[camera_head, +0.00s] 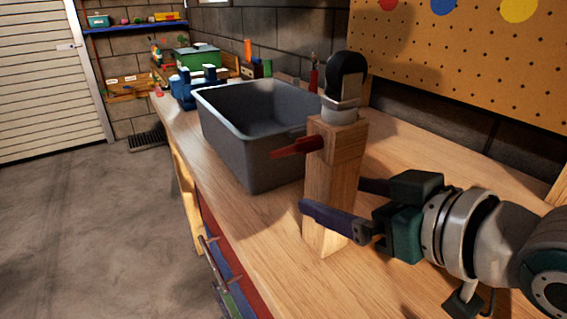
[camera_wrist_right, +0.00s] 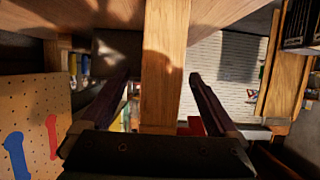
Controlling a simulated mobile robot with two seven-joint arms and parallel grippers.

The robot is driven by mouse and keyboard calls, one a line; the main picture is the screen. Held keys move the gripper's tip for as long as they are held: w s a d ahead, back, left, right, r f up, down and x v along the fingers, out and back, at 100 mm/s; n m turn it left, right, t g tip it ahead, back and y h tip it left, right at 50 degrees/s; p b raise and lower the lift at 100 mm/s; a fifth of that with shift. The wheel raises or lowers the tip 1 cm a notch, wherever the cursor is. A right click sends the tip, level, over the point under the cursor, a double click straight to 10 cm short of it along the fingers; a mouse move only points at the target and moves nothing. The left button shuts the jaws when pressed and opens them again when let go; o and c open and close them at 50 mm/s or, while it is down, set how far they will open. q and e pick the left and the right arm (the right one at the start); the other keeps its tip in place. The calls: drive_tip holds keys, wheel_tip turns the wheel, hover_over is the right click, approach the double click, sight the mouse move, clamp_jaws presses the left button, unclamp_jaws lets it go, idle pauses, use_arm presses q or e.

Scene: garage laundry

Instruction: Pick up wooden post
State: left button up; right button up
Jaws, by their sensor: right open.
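The wooden post (camera_head: 332,178) stands upright on the wooden workbench (camera_head: 285,285). A black and silver object (camera_head: 346,82) sits on top of the post. My right gripper (camera_head: 334,196) is open, coming from the right, with one finger in front of the post and the other partly hidden behind it. In the right wrist view the post (camera_wrist_right: 163,45) runs between the two open fingers of that gripper (camera_wrist_right: 160,77), with gaps at both sides. My left gripper is not in view.
A grey bin (camera_head: 225,133) stands just left of the post. A red object (camera_head: 297,147) sticks out left beside the post. A blue vise (camera_head: 183,90) and a green box (camera_head: 196,58) are farther back. A pegboard (camera_head: 465,65) is behind. The bench front is clear.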

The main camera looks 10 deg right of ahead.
sight(316, 191)
drive_tip(key=b+x, duration=0.1)
drive_tip(key=x, duration=0.5)
drive_tip(key=shift+f, duration=0.2)
drive_tip(key=shift+s, duration=0.1)
clamp_jaws()
idle(0.4)
